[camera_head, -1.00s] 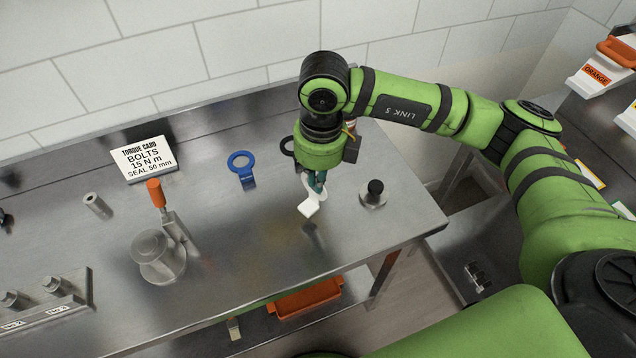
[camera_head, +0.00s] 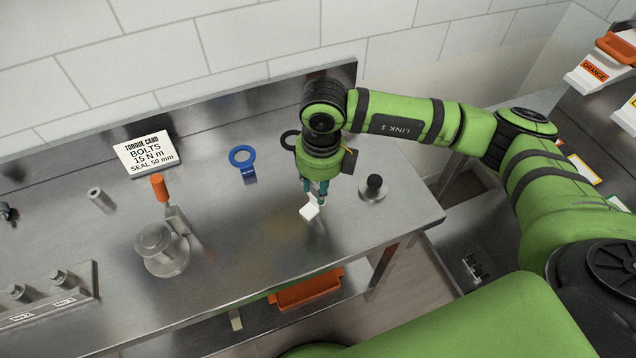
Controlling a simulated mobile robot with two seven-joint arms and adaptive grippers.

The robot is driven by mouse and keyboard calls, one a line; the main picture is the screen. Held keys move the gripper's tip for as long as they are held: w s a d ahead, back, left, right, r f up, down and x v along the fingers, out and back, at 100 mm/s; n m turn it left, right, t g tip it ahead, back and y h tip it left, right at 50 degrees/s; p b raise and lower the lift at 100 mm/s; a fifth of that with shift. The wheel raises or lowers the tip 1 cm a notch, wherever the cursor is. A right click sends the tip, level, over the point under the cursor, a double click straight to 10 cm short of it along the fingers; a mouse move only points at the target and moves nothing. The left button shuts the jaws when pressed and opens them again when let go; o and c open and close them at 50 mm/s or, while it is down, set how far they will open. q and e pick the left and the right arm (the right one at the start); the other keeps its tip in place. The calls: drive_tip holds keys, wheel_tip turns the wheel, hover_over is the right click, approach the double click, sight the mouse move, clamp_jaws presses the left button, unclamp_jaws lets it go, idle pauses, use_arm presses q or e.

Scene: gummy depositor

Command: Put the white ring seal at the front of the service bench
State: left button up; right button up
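The white ring seal (camera_head: 309,212) is at the right part of the service bench (camera_head: 270,255), toward its front. Its square white tab shows below my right gripper, and its ring part is mostly hidden behind the fingers. My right gripper (camera_head: 315,195) points down over it, low at the bench top. Its two teal fingers stand apart, one on each side above the tab, with no clear grip on the seal. The seal looks to be at bench level, though contact is hard to see. My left gripper is out of view.
A blue ring seal (camera_head: 242,158) and a black ring (camera_head: 290,140) lie behind. A black-knobbed metal piece (camera_head: 374,187) stands right of the gripper. A metal fixture with an orange handle (camera_head: 160,188) is left. The bench front between them is clear.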

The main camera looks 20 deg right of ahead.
drive_tip(key=shift+r, duration=0.45)
wheel_tip(320, 180, up, 12)
drive_tip(key=b, duration=0.4)
drive_tip(key=shift+s+d+f, duration=0.15)
drive_tip(key=shift+s+f, duration=0.1)
